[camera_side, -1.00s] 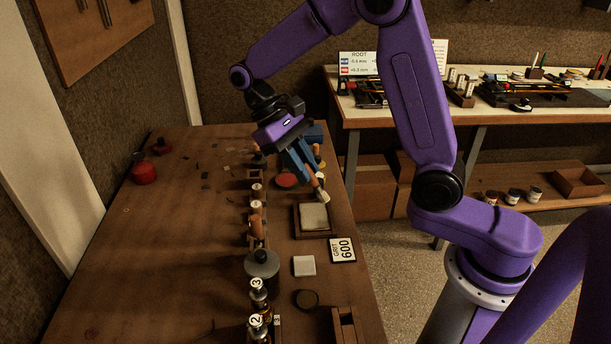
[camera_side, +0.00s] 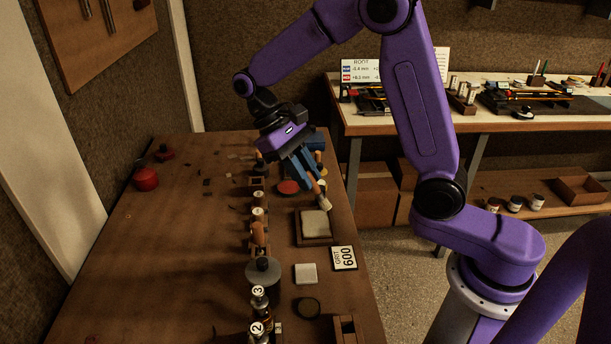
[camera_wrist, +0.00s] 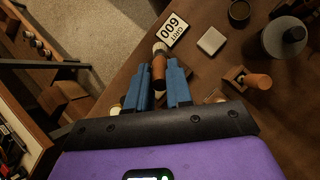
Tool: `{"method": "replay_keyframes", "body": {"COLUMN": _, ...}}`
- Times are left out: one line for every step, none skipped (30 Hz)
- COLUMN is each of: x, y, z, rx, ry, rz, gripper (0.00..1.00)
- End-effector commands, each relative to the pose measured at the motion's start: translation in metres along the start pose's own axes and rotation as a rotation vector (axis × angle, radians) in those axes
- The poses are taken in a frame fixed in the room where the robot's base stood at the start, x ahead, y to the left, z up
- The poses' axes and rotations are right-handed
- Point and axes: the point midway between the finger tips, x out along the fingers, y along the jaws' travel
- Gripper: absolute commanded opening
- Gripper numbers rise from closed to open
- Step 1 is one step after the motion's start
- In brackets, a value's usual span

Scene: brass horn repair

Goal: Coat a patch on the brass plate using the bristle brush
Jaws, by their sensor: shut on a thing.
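My gripper (camera_side: 303,172) has blue fingers closed on the bristle brush (camera_side: 324,201). The brush has an orange-brown wooden handle and a pale bristle head pointing down and to the right. In the wrist view the brush (camera_wrist: 160,66) sticks out between my fingertips (camera_wrist: 160,82). The plate (camera_side: 315,224) is a pale, cream-coloured square in a brown wooden tray (camera_side: 314,242). The bristle head is at the plate's far edge, near its far right corner. I cannot tell whether it touches. In the wrist view my fingers and the brush largely hide the plate.
A "GRIT 600" card (camera_side: 343,258), a pale block (camera_side: 305,273) and a dark round dish (camera_side: 307,307) lie nearer the camera. A grey lidded pot (camera_side: 263,271) and numbered bottles (camera_side: 259,298) line the left. A red disc (camera_side: 288,187) lies behind.

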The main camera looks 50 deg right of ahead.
Motion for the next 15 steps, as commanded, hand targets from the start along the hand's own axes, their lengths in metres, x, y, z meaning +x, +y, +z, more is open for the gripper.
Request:
{"method": "replay_keyframes", "body": {"x": 0.001, "y": 0.000, "z": 0.000, "rx": 0.000, "ry": -0.001, "rz": 0.000, "gripper": 0.00}}
{"method": "replay_keyframes", "body": {"x": 0.001, "y": 0.000, "z": -0.001, "rx": 0.000, "ry": -0.002, "rz": 0.000, "gripper": 0.00}}
{"method": "replay_keyframes", "body": {"x": 0.002, "y": 0.000, "z": -0.001, "rx": 0.000, "ry": -0.002, "rz": 0.000, "gripper": 0.00}}
{"method": "replay_keyframes", "body": {"x": 0.003, "y": 0.000, "z": -0.002, "rx": 0.000, "ry": -0.002, "rz": 0.000, "gripper": 0.00}}
{"method": "replay_keyframes", "body": {"x": 0.004, "y": -0.001, "z": -0.002, "rx": 0.000, "ry": -0.003, "rz": 0.000, "gripper": 0.00}}
{"method": "replay_keyframes", "body": {"x": 0.006, "y": -0.001, "z": -0.003, "rx": 0.000, "ry": -0.004, "rz": 0.000, "gripper": 0.00}}
{"method": "replay_keyframes", "body": {"x": 0.007, "y": -0.001, "z": -0.004, "rx": 0.000, "ry": -0.004, "rz": 0.000, "gripper": 0.00}}
{"method": "replay_keyframes", "body": {"x": 0.009, "y": -0.001, "z": -0.006, "rx": 0.000, "ry": -0.003, "rz": 0.000, "gripper": 0.00}}
{"method": "replay_keyframes", "body": {"x": 0.012, "y": -0.002, "z": -0.007, "rx": 0.000, "ry": -0.004, "rz": 0.000, "gripper": 0.00}}
{"method": "replay_keyframes", "body": {"x": 0.014, "y": -0.002, "z": -0.009, "rx": 0.000, "ry": -0.004, "rz": 0.001, "gripper": 0.00}}
{"method": "replay_keyframes", "body": {"x": 0.016, "y": -0.002, "z": -0.010, "rx": 0.000, "ry": -0.004, "rz": 0.000, "gripper": 0.00}}
{"method": "replay_keyframes", "body": {"x": 0.019, "y": -0.003, "z": -0.012, "rx": 0.000, "ry": -0.004, "rz": 0.001, "gripper": 0.00}}
{"method": "replay_keyframes", "body": {"x": 0.021, "y": -0.003, "z": -0.013, "rx": 0.000, "ry": -0.005, "rz": 0.001, "gripper": 0.00}}
{"method": "replay_keyframes", "body": {"x": 0.024, "y": -0.003, "z": -0.015, "rx": 0.000, "ry": -0.005, "rz": 0.001, "gripper": 0.00}}
{"method": "replay_keyframes", "body": {"x": 0.027, "y": -0.004, "z": -0.017, "rx": 0.001, "ry": -0.004, "rz": 0.000, "gripper": 0.00}}
